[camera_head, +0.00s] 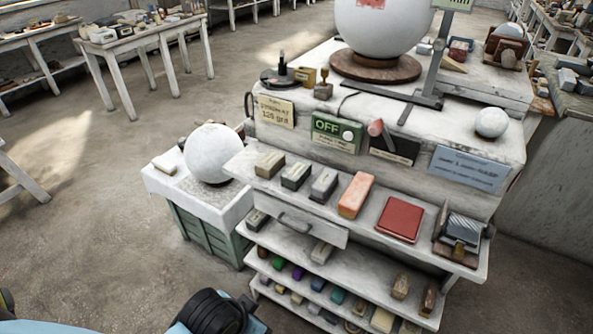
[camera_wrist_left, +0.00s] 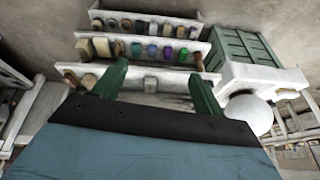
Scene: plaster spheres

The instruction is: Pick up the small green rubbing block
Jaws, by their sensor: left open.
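A small green rubbing block (camera_head: 277,263) lies in a row of small coloured blocks on a lower shelf of the white stand in the head view, left of a purple block (camera_head: 298,272). In the left wrist view, where the stand appears upside down, the green block (camera_wrist_left: 183,56) is near the right end of the row. My left gripper (camera_wrist_left: 157,72) is open and empty, its two green fingers spread apart, pointing toward the shelves and apart from the blocks. My right gripper is not in view.
Larger blocks and a red pad (camera_head: 400,219) sit on the shelf above. A drawer front (camera_head: 297,222) hangs below that shelf. A white sphere (camera_head: 213,153) rests on a green-sided stand (camera_head: 205,232) at left. Floor (camera_head: 110,250) left of this is clear.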

